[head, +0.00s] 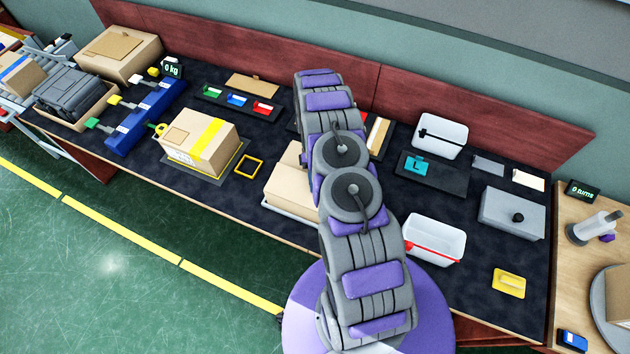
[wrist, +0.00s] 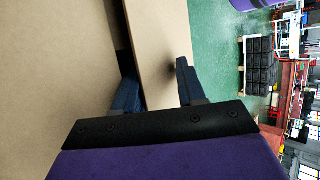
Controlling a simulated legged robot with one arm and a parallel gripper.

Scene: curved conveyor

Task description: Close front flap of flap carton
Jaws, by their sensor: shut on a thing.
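The flap carton (head: 287,187) is a plain brown box near the middle of the table's front edge, partly hidden behind my arm in the head view. In the wrist view a broad cardboard face of the carton (wrist: 55,70) fills the left. A dark gap separates it from a narrower cardboard flap (wrist: 155,40). My gripper (wrist: 160,85) has one dark finger at the gap and the other on the flap's far side, shut on the flap. Whether this is the front flap cannot be told for sure. My gripper is hidden in the head view.
A taped carton (head: 200,145) stands left of the flap carton, with a yellow square frame (head: 249,167) between them. A white bin with a red rim (head: 434,240) is to the right of my arm. The green floor (head: 110,255) in front is clear.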

